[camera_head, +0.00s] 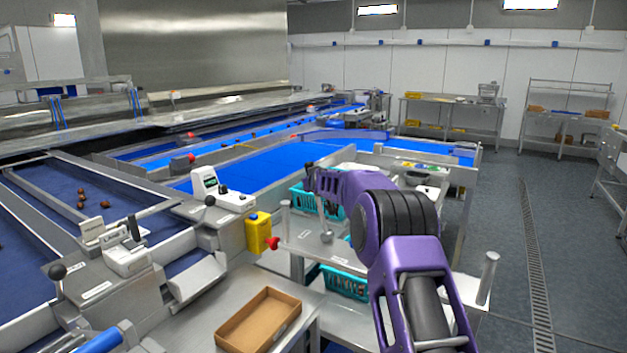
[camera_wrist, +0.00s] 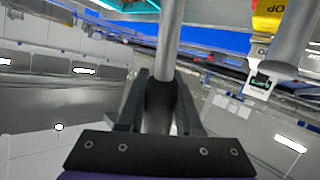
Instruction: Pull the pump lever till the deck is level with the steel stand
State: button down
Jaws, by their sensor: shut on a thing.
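The pump lever is a grey rod (camera_head: 321,215) that stands nearly upright beside a light grey deck (camera_head: 300,240). In the wrist view the rod (camera_wrist: 168,42) runs down between the fingers to a dark grip. My gripper (camera_head: 313,180) is at the lever's upper end, shut on it; the fingers (camera_wrist: 160,100) sit on both sides of the dark grip. A steel stand (camera_head: 228,290) with a brown cardboard tray (camera_head: 258,320) on it is left of the deck. My purple arm hides part of the deck, and I cannot judge the height difference exactly.
Teal crates (camera_head: 345,283) sit around and below the deck. A grey post (camera_head: 487,278) rises at its right. A yellow box with a red button (camera_head: 258,232) is close on the left. Blue conveyors (camera_head: 260,165) lie behind. The floor at right (camera_head: 570,240) is clear.

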jog(key=shift+a+f, duration=0.15)
jog(key=shift+a, duration=0.35)
jog(key=shift+w+a+f+n+g+h, duration=0.25)
jog(key=shift+w+a+f+n+g, duration=0.15)
jog(key=shift+a, duration=0.2)
jog(key=shift+w+a+f+n+g+h, duration=0.3)
jog(key=shift+w+a+f+g, duration=0.15)
jog(key=shift+a, duration=0.1)
jog(key=b, duration=0.3)
jog(key=s+d+r+t+y+b, duration=0.1)
jog(key=b, duration=0.2)
jog(key=d+m+b, duration=0.1)
jog(key=b, duration=0.2)
jog(key=shift+s+d+r, duration=0.25)
jog(key=shift+s, duration=0.05)
